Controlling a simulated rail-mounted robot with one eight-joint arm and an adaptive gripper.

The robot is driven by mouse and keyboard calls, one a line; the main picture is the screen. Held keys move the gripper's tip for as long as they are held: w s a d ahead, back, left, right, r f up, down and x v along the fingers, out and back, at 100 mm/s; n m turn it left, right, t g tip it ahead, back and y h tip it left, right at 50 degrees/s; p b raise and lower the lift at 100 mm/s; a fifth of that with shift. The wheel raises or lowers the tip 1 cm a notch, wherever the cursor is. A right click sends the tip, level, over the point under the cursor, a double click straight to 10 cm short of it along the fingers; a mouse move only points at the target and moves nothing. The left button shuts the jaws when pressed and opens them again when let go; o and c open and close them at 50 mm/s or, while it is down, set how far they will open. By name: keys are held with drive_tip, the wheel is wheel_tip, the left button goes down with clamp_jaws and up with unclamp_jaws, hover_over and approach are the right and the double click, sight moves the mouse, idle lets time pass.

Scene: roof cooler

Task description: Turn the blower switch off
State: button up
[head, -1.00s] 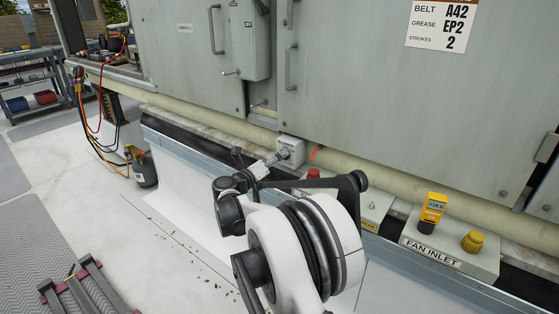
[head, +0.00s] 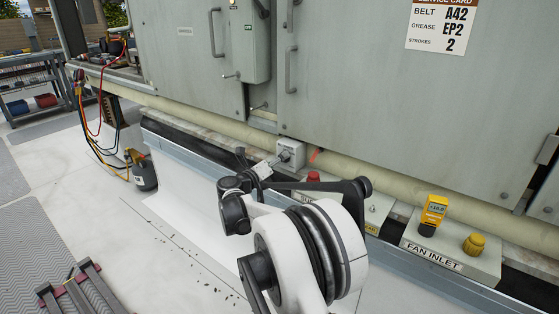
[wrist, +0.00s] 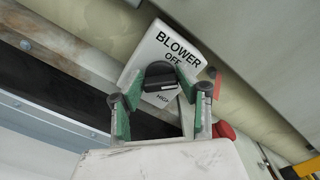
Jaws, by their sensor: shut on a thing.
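The blower switch box (wrist: 180,55) is a pale box with "BLOWER", "OFF" and "HIGH" printed on its face. Its black rotary knob (wrist: 158,76) sits between "OFF" and "HIGH"; I cannot tell exactly which label it points to. My gripper (wrist: 160,100) has its green-padded fingers on either side of the knob and is shut on it; the fingertip contact is not clear. In the head view the switch box (head: 291,152) is on the ledge below the grey cabinet, and my gripper (head: 264,168) reaches it from the front left. The knob is hidden there.
A red button (head: 313,177) is on a box right of the switch, partly behind my arm. A pale pipe (head: 215,125) runs behind the switch.

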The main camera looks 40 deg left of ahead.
drive_tip(key=shift+n, duration=0.3)
drive_tip(key=n, duration=0.3)
drive_tip(key=shift+a+f+n, duration=0.1)
drive_tip(key=shift+n, duration=2.1)
drive_tip(key=o, duration=1.1)
drive_tip(key=shift+o, duration=0.2)
drive_tip(key=s, duration=1.2)
drive_tip(key=shift+d, duration=0.25)
